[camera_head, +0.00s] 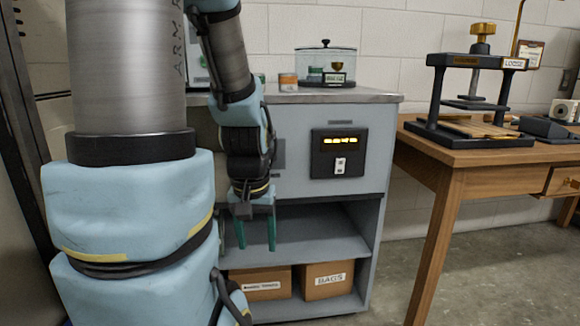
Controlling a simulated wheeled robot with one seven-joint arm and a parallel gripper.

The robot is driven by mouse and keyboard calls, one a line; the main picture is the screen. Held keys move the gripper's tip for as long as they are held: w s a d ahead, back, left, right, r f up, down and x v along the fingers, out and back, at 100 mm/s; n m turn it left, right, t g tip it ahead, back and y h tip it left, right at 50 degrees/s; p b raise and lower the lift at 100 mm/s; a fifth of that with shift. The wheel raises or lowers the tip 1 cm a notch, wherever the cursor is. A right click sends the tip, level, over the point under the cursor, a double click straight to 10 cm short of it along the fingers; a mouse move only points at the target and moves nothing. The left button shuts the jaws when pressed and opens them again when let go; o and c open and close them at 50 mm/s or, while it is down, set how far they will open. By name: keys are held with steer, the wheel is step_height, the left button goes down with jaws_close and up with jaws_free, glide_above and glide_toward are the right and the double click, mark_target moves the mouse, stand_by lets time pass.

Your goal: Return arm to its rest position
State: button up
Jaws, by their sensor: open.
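My gripper (257,234) hangs pointing down in front of the grey cabinet, at the height of its open shelf. Its two green fingers are apart, and nothing shows between them. My arm comes down from the top of the picture to the gripper, left of the cabinet's control panel. My own large arm links fill the left of the picture and hide the cabinet's left part.
The grey cabinet (384,150) has a dark panel (338,153) with a lit display. Cardboard boxes (327,281) stand on its bottom shelf. A glass dome (325,64) and small jars are on top. A wooden table (452,158) with a press (474,85) stands right. Floor is clear between them.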

step_height(320, 180, up, 30)
steer(key=p, duration=2.8)
